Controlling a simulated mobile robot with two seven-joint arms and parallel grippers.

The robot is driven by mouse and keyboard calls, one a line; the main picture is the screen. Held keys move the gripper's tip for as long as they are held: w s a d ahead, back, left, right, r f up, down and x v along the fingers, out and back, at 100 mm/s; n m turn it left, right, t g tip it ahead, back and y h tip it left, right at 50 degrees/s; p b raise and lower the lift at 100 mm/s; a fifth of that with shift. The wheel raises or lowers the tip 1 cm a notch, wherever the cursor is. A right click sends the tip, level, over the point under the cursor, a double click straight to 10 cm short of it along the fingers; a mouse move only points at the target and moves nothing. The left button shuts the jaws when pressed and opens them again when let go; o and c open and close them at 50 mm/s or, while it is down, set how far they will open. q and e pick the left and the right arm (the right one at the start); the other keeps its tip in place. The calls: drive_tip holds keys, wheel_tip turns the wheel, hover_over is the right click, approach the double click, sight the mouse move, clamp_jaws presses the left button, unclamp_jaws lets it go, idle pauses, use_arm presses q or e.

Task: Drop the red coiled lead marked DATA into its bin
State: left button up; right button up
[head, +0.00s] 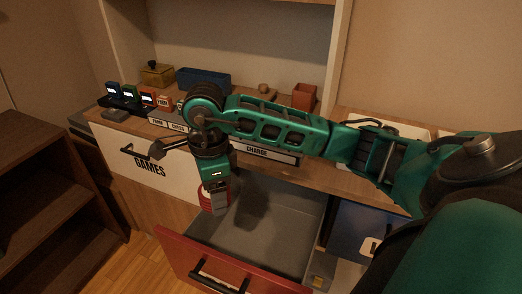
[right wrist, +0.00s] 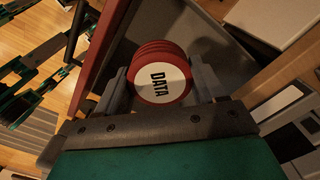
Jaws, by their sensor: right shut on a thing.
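The red coiled lead (right wrist: 163,75) has a round white face marked DATA, turned to the camera in the right wrist view. My right gripper (head: 214,192) is shut on it, with one finger on each side of the coil. Part of the red coil (head: 206,203) shows below the fingers in the head view. The gripper points down over the left part of an open drawer (head: 265,222) with a grey inside.
A white drawer front marked GAMES (head: 150,171) is left of the open drawer. A dark shelf unit (head: 50,190) stands at left. The visible drawer floor looks clear.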

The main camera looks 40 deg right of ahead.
drive_tip(key=d+f+m+b, duration=0.1)
drive_tip(key=m, duration=0.1)
drive_tip(key=f+m, duration=0.2)
drive_tip(key=d+f+m+b, duration=0.1)
drive_tip(key=f+m, duration=0.1)
drive_tip(key=shift+s+d+m+b, duration=0.3)
drive_tip(key=shift+s+m, duration=0.1)
drive_tip(key=m+b, duration=0.2)
drive_tip(key=b, duration=0.3)
hover_over(239, 257)
wheel_tip(239, 257, down, 16)
drive_tip(key=shift+d+f, duration=0.1)
drive_tip(key=shift+f, duration=0.05)
wheel_tip(239, 257, down, 4)
drive_tip(key=shift+f+b, duration=0.25)
drive_tip(key=shift+b, duration=0.3)
drive_tip(key=shift+f, duration=0.1)
drive_tip(key=o, duration=1.1)
drive_tip(key=shift+f, duration=0.1)
drive_tip(key=shift+c, duration=0.2)
